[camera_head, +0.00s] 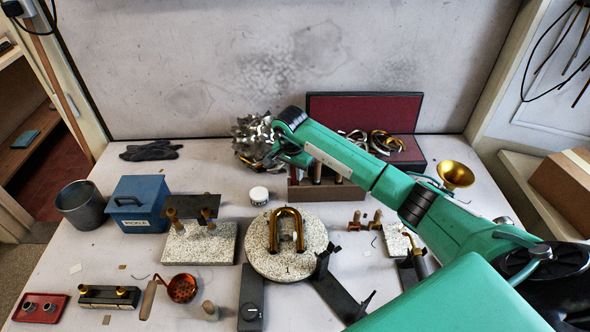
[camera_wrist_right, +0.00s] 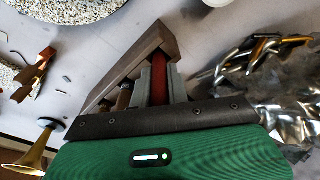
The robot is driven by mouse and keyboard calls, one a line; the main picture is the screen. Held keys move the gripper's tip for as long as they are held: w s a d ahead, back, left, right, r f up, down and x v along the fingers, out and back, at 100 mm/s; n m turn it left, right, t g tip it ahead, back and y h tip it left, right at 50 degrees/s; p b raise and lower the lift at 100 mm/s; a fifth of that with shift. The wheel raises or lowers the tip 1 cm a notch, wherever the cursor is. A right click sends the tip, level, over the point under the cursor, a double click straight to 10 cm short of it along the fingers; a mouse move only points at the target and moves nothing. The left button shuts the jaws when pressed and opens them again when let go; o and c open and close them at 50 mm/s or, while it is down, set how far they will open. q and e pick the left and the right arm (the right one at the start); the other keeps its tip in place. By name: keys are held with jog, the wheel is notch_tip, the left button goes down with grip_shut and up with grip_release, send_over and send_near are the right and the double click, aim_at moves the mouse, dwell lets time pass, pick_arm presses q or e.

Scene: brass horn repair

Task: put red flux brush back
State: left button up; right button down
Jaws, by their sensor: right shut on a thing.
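My right gripper (camera_wrist_right: 158,85) is shut on the red flux brush (camera_wrist_right: 161,70), whose red part shows between the fingers in the right wrist view. The rack (camera_wrist_right: 166,42) lies close around or beside the fingertips in the wrist view. I cannot tell whether the brush is seated in it. Other handles (camera_wrist_right: 124,97) stand in the rack. My left gripper is not in view.
A crumpled shiny metal mass (camera_head: 252,141) is just left of the right gripper. A white jar (camera_head: 259,195) and granite disc (camera_head: 257,248) lie nearer. An open red-lined case (camera_head: 365,109) is behind, and a brass bell (camera_head: 456,174) stands right. Clear bench lies left of the jar.

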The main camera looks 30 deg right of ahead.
jog(key=shift+f, duration=0.1)
jog(key=c, duration=1.8)
grip_release()
jog(key=shift+f, duration=0.1)
jog(key=o, duration=0.4)
jog(key=shift+o, duration=0.2)
jog(key=shift+r, duration=0.35)
notch_tip(320, 180, up, 12)
jog(key=a+b, duration=0.1)
jog(key=b, duration=0.3)
jog(key=shift+s+f, duration=0.15)
jog(key=shift+s, duration=0.2)
jog(key=shift+a, duration=0.1)
